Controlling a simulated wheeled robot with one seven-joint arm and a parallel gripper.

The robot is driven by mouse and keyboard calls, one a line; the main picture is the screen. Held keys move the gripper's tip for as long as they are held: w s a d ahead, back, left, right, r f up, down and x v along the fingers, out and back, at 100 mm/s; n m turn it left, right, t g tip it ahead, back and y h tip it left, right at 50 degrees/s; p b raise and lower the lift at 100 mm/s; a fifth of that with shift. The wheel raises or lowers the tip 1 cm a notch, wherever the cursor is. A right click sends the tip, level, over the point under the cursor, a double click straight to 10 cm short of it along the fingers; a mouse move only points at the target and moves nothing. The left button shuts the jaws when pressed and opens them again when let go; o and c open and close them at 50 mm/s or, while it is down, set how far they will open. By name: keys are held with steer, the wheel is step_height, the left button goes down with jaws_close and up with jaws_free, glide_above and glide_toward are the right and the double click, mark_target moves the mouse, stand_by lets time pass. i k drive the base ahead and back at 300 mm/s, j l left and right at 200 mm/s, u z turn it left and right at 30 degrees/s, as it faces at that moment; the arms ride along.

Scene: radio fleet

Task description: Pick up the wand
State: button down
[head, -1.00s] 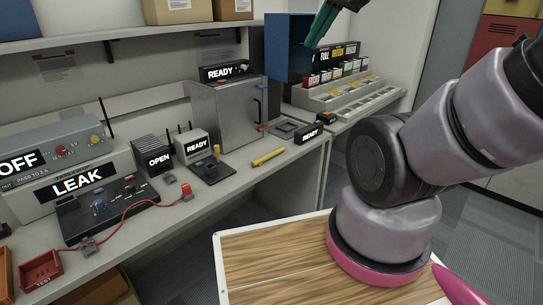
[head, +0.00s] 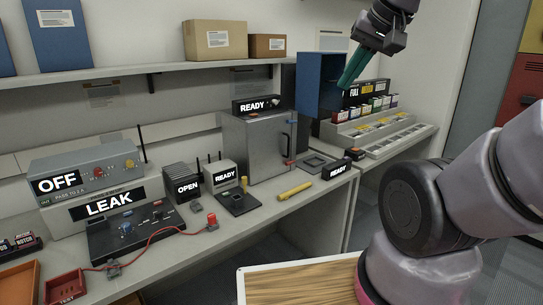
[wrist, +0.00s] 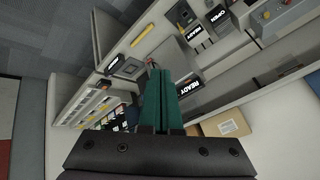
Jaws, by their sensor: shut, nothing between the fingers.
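The wand is most likely the yellow rod (head: 294,191) lying on the bench near its front edge, in front of the grey metal box; it also shows in the wrist view as a yellow bar (wrist: 142,35).
A grey metal box (head: 252,146) stands behind the rod. A shelf (head: 140,70) runs above. A blue bin (head: 318,84) stands near my gripper.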

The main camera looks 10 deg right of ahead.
mark_target(285, 196)
steer(key=i+j+z, duration=0.5)
steer(key=i+j, duration=0.15)
steer(key=j, duration=0.15)
